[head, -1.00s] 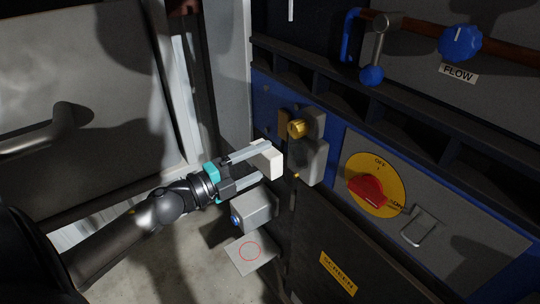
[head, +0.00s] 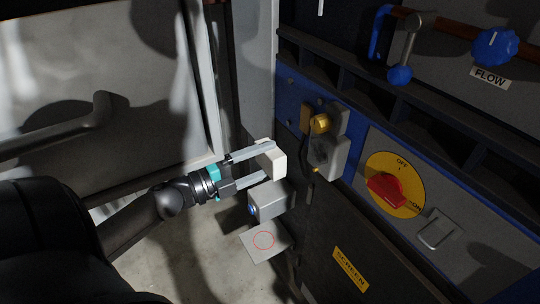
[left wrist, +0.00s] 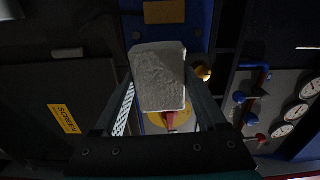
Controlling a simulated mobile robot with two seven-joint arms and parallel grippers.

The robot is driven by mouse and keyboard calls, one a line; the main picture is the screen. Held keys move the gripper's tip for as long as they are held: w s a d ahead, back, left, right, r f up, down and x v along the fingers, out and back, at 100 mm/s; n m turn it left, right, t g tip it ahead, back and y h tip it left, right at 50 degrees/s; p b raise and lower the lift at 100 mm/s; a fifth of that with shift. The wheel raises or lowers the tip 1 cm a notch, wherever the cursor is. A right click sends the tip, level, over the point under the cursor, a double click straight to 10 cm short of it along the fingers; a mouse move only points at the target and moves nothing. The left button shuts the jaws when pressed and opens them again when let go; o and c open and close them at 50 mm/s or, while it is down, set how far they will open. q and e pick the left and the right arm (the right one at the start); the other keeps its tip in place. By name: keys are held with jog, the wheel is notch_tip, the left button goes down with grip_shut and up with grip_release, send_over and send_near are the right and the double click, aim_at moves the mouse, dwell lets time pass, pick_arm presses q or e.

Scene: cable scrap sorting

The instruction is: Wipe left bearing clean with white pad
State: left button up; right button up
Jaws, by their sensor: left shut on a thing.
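My left gripper (head: 262,166) is shut on the white pad (head: 278,161), a pale block between its two fingers. The pad also fills the space between the fingers in the left wrist view (left wrist: 158,78). Right of the pad in the head view, a grey bearing housing (head: 338,157) stands out from the blue panel, with a brass fitting (head: 320,124) above it. A gap shows between pad and housing. The housing's left face looks dark; I cannot tell dirt from shadow. My right gripper is out of view.
A grey box (head: 272,201) with a blue button sits just below the gripper, above a plate with a red circle (head: 264,240). A red switch on a yellow disc (head: 386,189) and a metal latch (head: 436,232) are to the right. A blue-handled valve (head: 400,75) is above.

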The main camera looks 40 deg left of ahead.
aim_at(310, 142)
pick_arm(q)
jog(key=shift+w+d, duration=0.1)
jog(key=shift+w, duration=0.05)
dwell(0.3)
jog(key=shift+p+x, duration=0.4)
jog(key=shift+x, duration=2.9)
jog(key=shift+x, duration=0.95)
jog(key=shift+s+d+r+p, duration=0.1)
jog(key=shift+s+d+p, duration=0.25)
jog(key=shift+d+p, duration=0.45)
jog(key=shift+s+d, duration=0.45)
jog(key=shift+d, duration=0.45)
jog(key=shift+s+d+p, duration=0.3)
jog(key=shift+d+p, duration=0.25)
jog(key=shift+d, duration=0.3)
jog(key=shift+s+d+p, duration=0.25)
jog(key=shift+d+p, duration=0.3)
jog(key=shift+d, duration=0.35)
jog(key=shift+w+a+b, duration=0.25)
jog(key=shift+w+a, duration=0.2)
jog(key=shift+a, duration=0.75)
jog(key=shift+w+a+b, duration=0.3)
jog(key=shift+w+a, duration=0.15)
jog(key=shift+a, duration=0.7)
jog(key=shift+w+a+b, duration=0.25)
jog(key=shift+w+a, duration=0.2)
jog(key=shift+a, duration=0.75)
